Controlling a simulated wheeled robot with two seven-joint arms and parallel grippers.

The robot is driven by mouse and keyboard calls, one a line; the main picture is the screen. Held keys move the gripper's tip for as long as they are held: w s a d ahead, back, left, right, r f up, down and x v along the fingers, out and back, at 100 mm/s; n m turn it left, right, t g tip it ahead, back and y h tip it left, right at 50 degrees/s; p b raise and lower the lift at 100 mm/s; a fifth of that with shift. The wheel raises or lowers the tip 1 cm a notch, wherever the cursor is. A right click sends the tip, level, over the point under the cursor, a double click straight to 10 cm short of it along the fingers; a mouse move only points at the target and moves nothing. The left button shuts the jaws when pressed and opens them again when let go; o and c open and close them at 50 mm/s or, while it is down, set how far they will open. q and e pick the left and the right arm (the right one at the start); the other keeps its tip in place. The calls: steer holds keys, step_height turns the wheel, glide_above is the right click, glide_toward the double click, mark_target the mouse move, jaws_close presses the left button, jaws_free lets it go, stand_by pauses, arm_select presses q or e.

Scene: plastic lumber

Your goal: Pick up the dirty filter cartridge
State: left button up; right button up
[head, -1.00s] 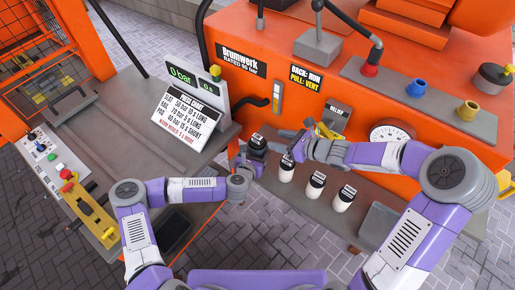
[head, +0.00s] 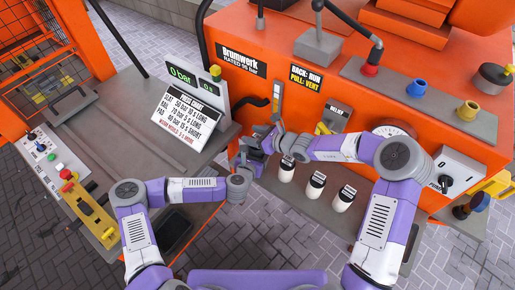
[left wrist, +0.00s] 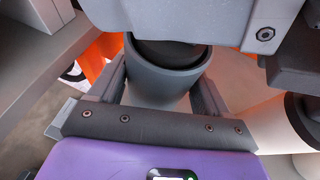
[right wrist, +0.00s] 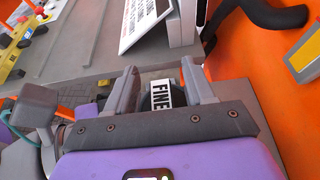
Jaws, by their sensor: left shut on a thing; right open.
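A dark grey cartridge with a black cap stands at the left end of the row, mostly covered by my grippers in the head view. Its grey body (left wrist: 160,80) sits between my left fingers in the left wrist view. Its cap has a "FINE" label (right wrist: 161,95) in the right wrist view. My left gripper (head: 246,162) is shut on the body. My right gripper (head: 272,140) is open, with its fingers on either side of the labelled cap. Whether these fingers touch it is unclear. Dirt on it cannot be made out.
Several white cartridges with black caps stand close to the right, the nearest beside my grippers (head: 286,172). The orange machine (head: 330,85) rises behind, with a gauge (head: 394,131) partly covered by my right arm. The press chart sign (head: 187,112) stands to the left.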

jaws_close()
steer(key=shift+r, duration=0.1)
stand_by(0.4)
step_height(320, 180, up, 10)
stand_by(0.6)
arm_select(q)
steer(key=o, duration=1.2)
steer(key=shift+c, duration=0.2)
